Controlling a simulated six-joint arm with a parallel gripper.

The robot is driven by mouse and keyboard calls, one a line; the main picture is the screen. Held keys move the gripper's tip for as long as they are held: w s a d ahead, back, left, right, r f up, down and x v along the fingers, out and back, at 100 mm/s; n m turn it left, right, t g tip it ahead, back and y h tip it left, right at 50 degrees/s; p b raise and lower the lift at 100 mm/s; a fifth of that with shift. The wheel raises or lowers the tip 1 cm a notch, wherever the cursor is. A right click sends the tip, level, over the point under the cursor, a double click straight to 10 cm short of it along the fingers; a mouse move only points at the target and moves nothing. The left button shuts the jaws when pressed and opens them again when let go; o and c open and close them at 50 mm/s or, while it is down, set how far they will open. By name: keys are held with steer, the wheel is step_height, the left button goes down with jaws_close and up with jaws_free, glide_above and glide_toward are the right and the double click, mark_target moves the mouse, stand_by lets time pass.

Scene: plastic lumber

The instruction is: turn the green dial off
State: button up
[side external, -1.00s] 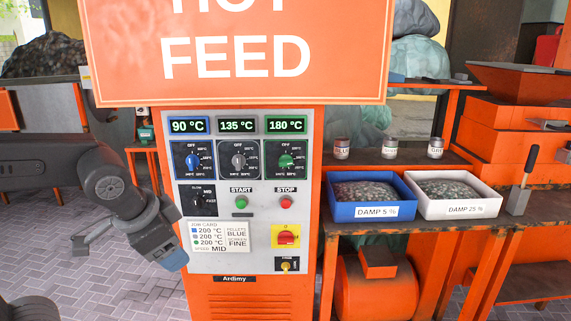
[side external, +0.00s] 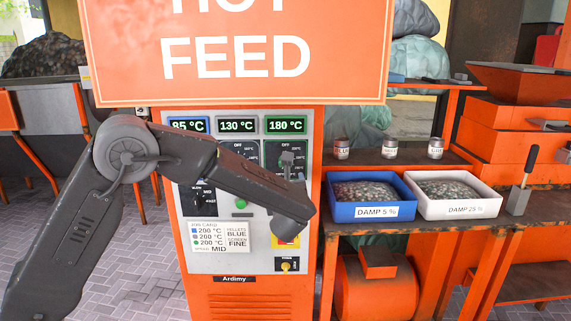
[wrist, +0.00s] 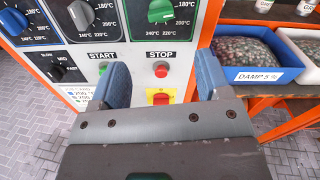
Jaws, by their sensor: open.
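The green dial (wrist: 161,10) shows at the top of the wrist view, on a dark plate with temperature marks, cut off by the frame's top edge.
A grey dial (wrist: 87,16) and a blue dial (wrist: 14,20) sit left of the green one. A green START button (wrist: 103,69) and a yellow-red switch (wrist: 160,98) are close. A blue tray (wrist: 257,62) and a white tray (side external: 457,206) stand to the right.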

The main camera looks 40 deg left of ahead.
steer(key=x, duration=1.3)
steer(key=shift+w+a, duration=0.25)
steer(key=shift+a, duration=0.05)
steer(key=shift+c, duration=0.3)
steer(key=c, duration=0.9)
steer(key=shift+o, duration=0.2)
